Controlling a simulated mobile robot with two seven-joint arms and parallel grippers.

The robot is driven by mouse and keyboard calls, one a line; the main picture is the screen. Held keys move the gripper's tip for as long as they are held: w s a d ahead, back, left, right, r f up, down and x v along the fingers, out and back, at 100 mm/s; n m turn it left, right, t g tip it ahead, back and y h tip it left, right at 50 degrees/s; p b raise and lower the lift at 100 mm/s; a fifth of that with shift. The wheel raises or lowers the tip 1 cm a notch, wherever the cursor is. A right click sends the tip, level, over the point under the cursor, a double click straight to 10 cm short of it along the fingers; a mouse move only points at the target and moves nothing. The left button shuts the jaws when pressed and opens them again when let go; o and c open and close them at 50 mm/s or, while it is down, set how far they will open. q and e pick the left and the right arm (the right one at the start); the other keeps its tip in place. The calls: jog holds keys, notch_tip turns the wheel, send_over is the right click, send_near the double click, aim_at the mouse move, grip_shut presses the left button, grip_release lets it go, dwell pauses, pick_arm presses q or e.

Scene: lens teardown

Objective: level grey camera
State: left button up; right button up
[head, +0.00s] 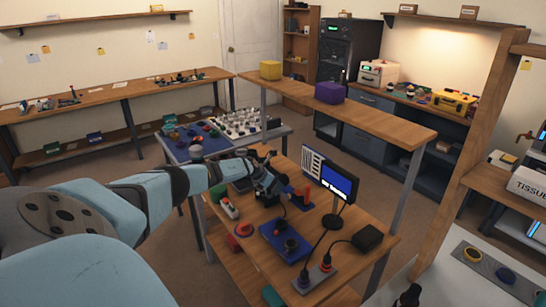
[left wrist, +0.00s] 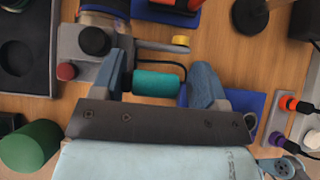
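My left gripper (head: 268,190) reaches over the wooden workbench in the head view. A grey device (left wrist: 85,50), perhaps the grey camera, stands by its fingers in the left wrist view. In that view the fingers stand apart on either side of a teal cylinder (left wrist: 156,83), which fills most of the gap. I cannot tell whether they press on it. The device's tilt is not clear. My right gripper does not show.
A monitor (head: 338,182), a blue tray (head: 272,236), a power strip (head: 312,281) with cables, and a black box (head: 367,238) crowd the bench. A dark tray (left wrist: 25,85) and a green cylinder (left wrist: 30,146) lie left of the device. A wooden shelf (head: 345,106) spans the bench's back.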

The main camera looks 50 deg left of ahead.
pick_arm(q)
jog(key=shift+a+r, duration=0.1)
jog(key=shift+r, duration=0.2)
jog(key=shift+s+r, duration=0.1)
jog(key=shift+r, duration=0.05)
jog(key=p+v, duration=0.1)
jog(key=v, duration=1.2)
jog(key=shift+s, duration=0.15)
